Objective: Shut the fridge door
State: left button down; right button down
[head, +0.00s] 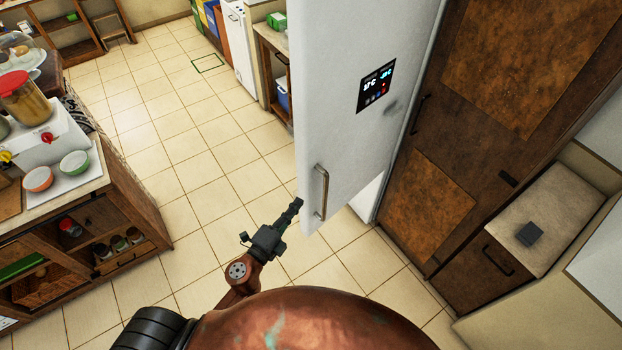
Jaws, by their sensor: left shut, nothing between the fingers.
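The white fridge door (340,130) stands ajar in the middle of the head view, swung out toward the left, with a gap showing at its lower right. It has a dark display panel (376,86) and a vertical metal handle (321,192) near its free edge. My left gripper (298,203) is shut and empty. In the picture it is just left of the door's free edge, close to the handle; I cannot tell whether it touches the door. My right gripper is not in view.
A wooden island (85,225) with bowls and a jar stands at the left. Tall brown cabinets (470,120) and a low counter (560,205) are at the right. The tiled floor (185,150) between island and door is clear.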

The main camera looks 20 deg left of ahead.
aim_at(313, 182)
pick_arm(q)
jog(key=x, duration=0.3)
jog(key=p+x, duration=0.1)
jog(key=x, duration=0.1)
jog(key=r+p+x, duration=0.1)
jog(key=x, duration=0.2)
jog(key=shift+w+d, duration=0.1)
jog(key=shift+w, duration=0.2)
jog(key=shift+w+d+f, duration=0.1)
jog(key=shift+w+d, duration=0.05)
jog(key=shift+w, duration=0.5)
